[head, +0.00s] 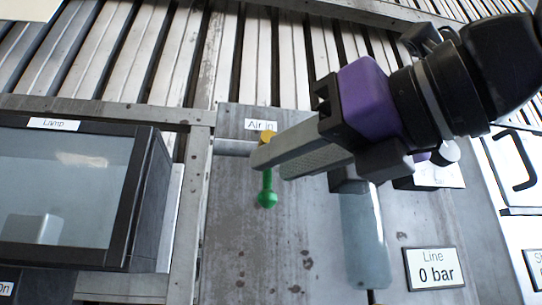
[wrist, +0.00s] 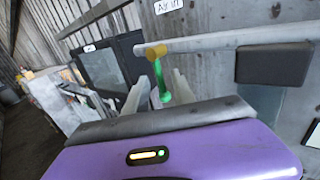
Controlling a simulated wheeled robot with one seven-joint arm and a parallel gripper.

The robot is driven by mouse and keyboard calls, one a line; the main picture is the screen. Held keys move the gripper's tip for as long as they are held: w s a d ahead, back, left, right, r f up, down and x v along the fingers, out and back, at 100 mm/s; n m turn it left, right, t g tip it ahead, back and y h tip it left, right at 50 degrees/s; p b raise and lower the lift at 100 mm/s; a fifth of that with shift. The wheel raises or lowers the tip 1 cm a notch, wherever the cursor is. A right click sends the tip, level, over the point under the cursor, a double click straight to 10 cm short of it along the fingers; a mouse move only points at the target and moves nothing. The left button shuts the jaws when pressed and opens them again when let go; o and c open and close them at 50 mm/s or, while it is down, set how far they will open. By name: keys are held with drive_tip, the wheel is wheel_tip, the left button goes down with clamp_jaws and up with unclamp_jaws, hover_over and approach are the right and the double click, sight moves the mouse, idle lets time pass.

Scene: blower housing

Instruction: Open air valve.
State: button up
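The air valve has a brass-yellow body (head: 267,136) on a pipe under the "Air in" label. Its green lever (head: 267,196) hangs straight down and ends in a round knob. My gripper (head: 272,164) reaches in from the right with its fingers just below the valve body, across the lever's upper part. In the wrist view the two fingers are apart, and the green lever (wrist: 160,82) shows between them, with a gap on each side. I cannot tell whether either finger touches it. The line display (head: 436,268) reads 0 bar.
A dark-framed window box (head: 70,195) labelled "Lamp" stands to the left. A grey pipe (head: 233,147) enters the valve from the left. A pale cylinder (head: 365,240) stands below my gripper. The grey panel (head: 240,260) below the lever is clear.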

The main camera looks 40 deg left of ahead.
sight(268, 189)
drive_tip(key=shift+w+a+p, duration=0.2)
drive_tip(key=shift+a+p, duration=0.2)
drive_tip(key=shift+a, duration=1.15)
drive_tip(key=shift+c, duration=0.2)
clamp_jaws()
